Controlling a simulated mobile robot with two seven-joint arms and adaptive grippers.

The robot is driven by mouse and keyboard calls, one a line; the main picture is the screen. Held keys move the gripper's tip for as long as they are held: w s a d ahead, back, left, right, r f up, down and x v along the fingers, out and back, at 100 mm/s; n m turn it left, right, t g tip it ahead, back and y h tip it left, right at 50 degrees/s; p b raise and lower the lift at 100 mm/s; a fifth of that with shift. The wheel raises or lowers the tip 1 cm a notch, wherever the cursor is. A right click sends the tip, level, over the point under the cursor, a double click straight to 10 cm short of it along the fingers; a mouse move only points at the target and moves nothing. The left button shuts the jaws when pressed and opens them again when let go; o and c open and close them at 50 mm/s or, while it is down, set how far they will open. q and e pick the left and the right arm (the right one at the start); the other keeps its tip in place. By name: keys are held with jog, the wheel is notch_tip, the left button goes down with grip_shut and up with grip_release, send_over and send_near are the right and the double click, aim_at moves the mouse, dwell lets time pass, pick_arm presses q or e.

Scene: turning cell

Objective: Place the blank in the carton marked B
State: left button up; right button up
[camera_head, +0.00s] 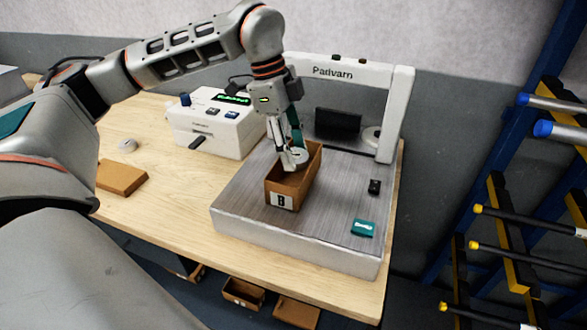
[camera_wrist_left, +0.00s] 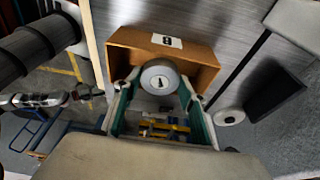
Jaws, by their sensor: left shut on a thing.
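The carton marked B (camera_head: 300,198) is an open brown box with a white label, standing on the grey metal plate of the machine. It also shows in the wrist view (camera_wrist_left: 122,62). My left gripper (camera_head: 292,158) points down at the carton's opening. It is shut on the blank, a short grey metal cylinder (camera_wrist_left: 160,76), which shows between the fingers in the wrist view, over the carton's mouth. In the head view the blank (camera_head: 299,157) is partly covered by the fingers. I cannot tell how far it is above the carton's floor. My right gripper is not in view.
A white measuring frame (camera_head: 392,115) stands behind the carton. A white box with a green display (camera_head: 215,120) is to the left. A teal block (camera_head: 362,228) and a small black block (camera_head: 374,187) lie on the plate. A flat brown box (camera_head: 122,177) lies left; a rack (camera_head: 515,200) stands right.

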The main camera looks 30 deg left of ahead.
aim_at(293, 181)
pick_arm(q)
jog(key=shift+f, duration=2.85)
jog(key=o, duration=1.2)
jog(key=shift+f, duration=0.1)
jog(key=v, duration=1.2)
jog(key=shift+w+d, duration=0.1)
